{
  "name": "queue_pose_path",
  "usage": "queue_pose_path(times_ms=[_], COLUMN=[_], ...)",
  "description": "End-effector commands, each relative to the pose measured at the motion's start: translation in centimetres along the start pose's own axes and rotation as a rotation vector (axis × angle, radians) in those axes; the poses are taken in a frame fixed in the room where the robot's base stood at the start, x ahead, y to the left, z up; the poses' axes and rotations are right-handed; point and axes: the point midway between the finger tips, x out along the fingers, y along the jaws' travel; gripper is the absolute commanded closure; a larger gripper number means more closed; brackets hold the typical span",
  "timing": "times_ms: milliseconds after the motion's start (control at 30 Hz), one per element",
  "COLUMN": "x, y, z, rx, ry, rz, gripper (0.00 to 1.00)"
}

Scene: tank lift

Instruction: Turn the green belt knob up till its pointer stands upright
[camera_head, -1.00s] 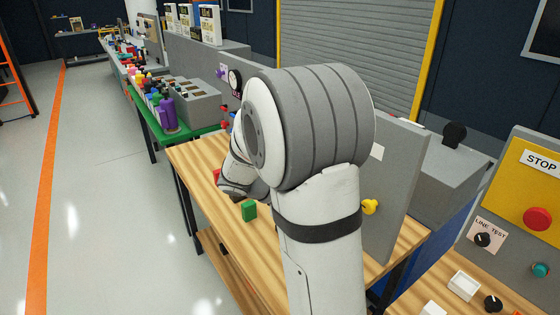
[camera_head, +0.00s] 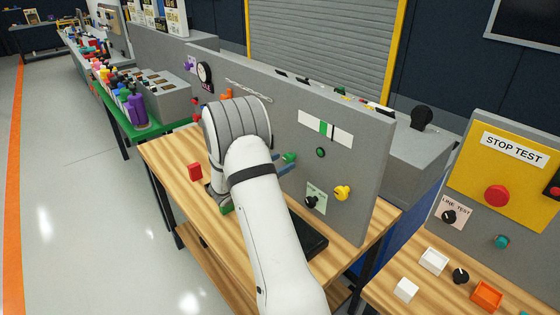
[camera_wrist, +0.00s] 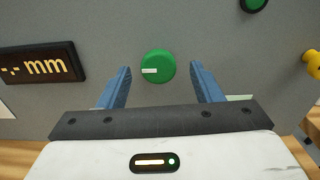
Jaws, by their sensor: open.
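The green belt knob (camera_wrist: 157,66) sits on the upright grey panel, in the upper middle of the wrist view. Its white pointer mark lies nearly level and points left. My gripper (camera_wrist: 160,76) is open, with one blue finger on each side of the knob and nothing held. I cannot tell how far the fingertips are from the panel; neither finger visibly touches the knob. In the head view the green knob (camera_head: 290,157) shows small beside my blue fingers, and my arm hides part of the panel left of it.
A dark "mm" display (camera_wrist: 42,64) is left of the knob. A yellow knob (camera_head: 342,192), a black knob (camera_head: 312,202) and a round green button (camera_head: 320,152) are on the same panel. A red block (camera_head: 195,172) stands on the wooden bench (camera_head: 165,155).

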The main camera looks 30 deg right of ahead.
Motion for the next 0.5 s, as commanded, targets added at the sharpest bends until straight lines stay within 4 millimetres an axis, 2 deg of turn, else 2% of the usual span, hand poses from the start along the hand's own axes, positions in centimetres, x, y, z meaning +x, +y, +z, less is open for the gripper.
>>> queue_pose_path(times_ms=[100, 200, 500], x=[1.4, 2.0, 2.2], y=[0.0, 0.0, 0.0], z=[0.1, 0.1, 0.0], rx=[0.001, 0.001, 0.002], ry=[0.000, 0.001, 0.001], rz=[-0.003, -0.001, -0.001], gripper=[0.41, 0.41, 0.43])
